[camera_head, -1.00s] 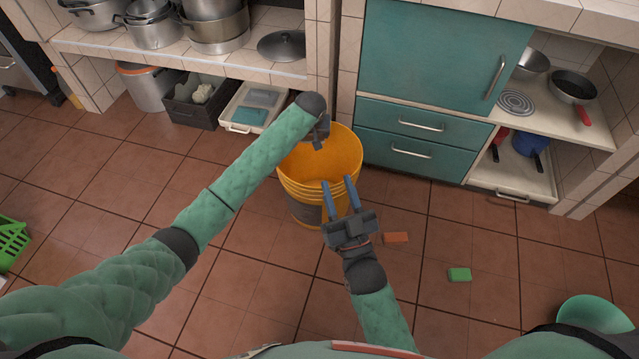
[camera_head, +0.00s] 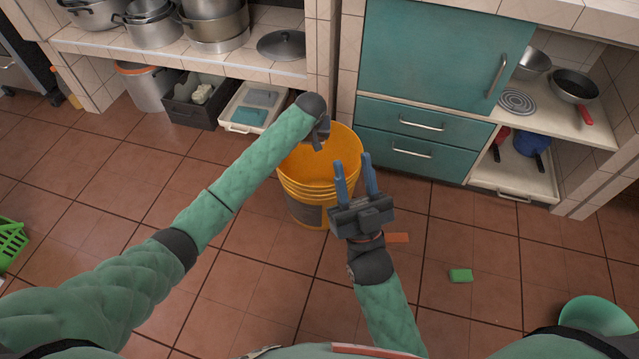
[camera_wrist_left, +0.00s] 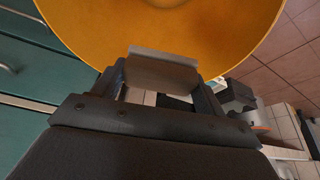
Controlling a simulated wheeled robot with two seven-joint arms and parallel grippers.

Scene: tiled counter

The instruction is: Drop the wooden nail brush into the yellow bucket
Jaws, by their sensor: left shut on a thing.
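The yellow bucket (camera_head: 296,178) stands on the floor in the head view; its orange inside also shows in the left wrist view (camera_wrist_left: 250,25). My left gripper (camera_head: 319,143) is at its far rim, over the opening.
A green block (camera_head: 461,276) and a green bowl-like thing (camera_head: 592,316) lie at the right. A green basket (camera_head: 11,240) is at the left edge. Teal drawers (camera_head: 420,150) stand behind the bucket, with a white tray (camera_head: 228,121) behind left.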

